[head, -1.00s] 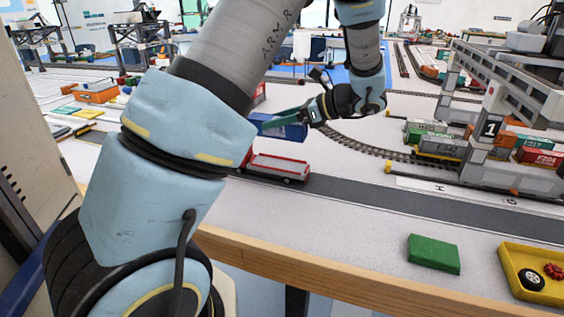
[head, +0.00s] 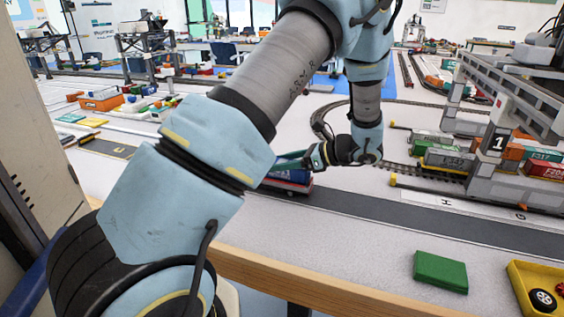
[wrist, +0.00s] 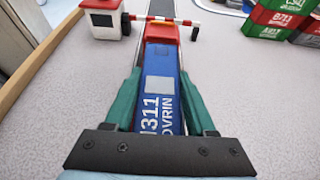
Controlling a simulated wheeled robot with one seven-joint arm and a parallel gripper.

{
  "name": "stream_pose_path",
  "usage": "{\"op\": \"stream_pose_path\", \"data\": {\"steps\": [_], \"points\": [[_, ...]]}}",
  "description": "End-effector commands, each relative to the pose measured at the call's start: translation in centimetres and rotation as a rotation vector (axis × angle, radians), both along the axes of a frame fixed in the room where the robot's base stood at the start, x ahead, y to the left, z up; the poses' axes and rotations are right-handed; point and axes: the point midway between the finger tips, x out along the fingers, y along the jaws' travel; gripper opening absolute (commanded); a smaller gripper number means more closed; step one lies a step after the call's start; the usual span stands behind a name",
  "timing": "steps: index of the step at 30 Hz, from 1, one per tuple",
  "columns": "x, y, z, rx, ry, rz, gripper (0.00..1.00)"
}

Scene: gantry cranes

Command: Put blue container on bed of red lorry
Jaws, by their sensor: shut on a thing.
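The blue container (wrist: 160,62) with white lettering lies lengthwise between the green fingers of my gripper (wrist: 160,80), which is shut on its long sides. In the head view the blue container (head: 291,175) is directly over the bed of the red lorry (head: 300,190), very low; I cannot tell whether it touches the bed. The lorry's red cab (wrist: 161,33) shows just beyond the container's far end in the wrist view, in line with it. The container hides the bed there. My arm hides the lorry's left part in the head view.
A white hut with a red roof (wrist: 102,17) and a red-and-white barrier (wrist: 170,20) stand close to the cab. Stacked containers (wrist: 285,18) are at the far right. A green block (head: 440,271) and yellow tray (head: 520,285) lie near the table's front edge.

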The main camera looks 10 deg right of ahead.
Motion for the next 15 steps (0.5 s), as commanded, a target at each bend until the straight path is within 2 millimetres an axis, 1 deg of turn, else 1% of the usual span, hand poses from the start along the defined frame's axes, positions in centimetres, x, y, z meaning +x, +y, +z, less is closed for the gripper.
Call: {"op": "stream_pose_path", "data": {"steps": [7,8,15], "points": [[0.00,0.00,-0.38,0.001,0.000,0.000,0.00],[0.00,0.00,-0.30,0.000,0.000,0.000,0.59],[0.00,0.01,-0.27,0.000,0.000,0.000,0.86]]}}
